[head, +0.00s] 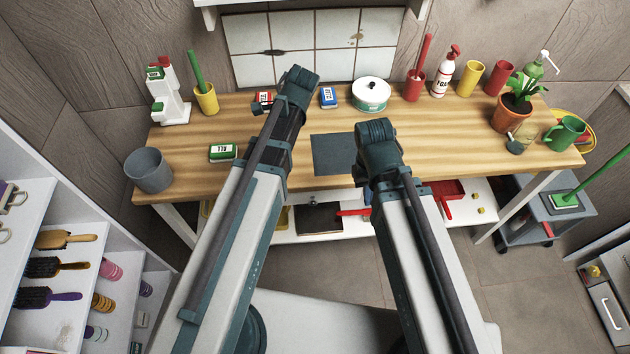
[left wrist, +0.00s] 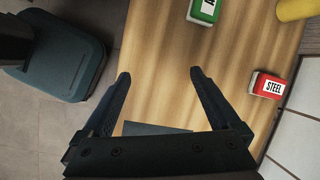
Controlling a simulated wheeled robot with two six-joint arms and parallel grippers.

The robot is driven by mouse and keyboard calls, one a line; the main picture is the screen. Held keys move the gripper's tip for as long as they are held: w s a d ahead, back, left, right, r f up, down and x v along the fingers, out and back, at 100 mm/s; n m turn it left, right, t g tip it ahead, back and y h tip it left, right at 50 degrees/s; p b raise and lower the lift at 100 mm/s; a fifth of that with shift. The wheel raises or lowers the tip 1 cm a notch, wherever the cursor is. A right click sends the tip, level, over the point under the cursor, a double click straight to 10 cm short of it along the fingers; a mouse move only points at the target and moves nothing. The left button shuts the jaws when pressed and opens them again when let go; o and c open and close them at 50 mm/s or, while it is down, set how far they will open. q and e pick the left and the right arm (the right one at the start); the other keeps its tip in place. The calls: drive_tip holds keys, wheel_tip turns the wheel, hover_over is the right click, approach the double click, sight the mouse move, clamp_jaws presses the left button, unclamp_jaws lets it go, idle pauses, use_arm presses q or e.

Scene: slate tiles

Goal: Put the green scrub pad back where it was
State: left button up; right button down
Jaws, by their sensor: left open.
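The green scrub pad (head: 222,153), a small white-labelled block, lies on the left part of the wooden worktop (head: 190,165). It also shows at the top edge of the left wrist view (left wrist: 204,10), partly cut off. My left gripper (left wrist: 160,76) is open and empty over bare wood, apart from the pad.
A red pad (left wrist: 268,85) marked STEEL and a blue pad (head: 328,97) lie toward the back. A grey pot (head: 149,171) stands front left, a yellow cup (head: 206,98) behind. A round white-and-teal tin (head: 371,94) stands back centre. Bare wood surrounds the green pad.

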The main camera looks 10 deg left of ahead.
use_arm(q)
drive_tip(key=s+d+f+n+h, duration=0.1)
drive_tip(key=s+d+n+h, duration=0.2)
drive_tip(key=s+d+n, duration=0.4)
drive_tip(key=s+d, duration=0.5)
drive_tip(key=d, duration=0.3)
drive_tip(key=shift+s+d+f, duration=0.15)
drive_tip(key=shift+f, duration=0.15)
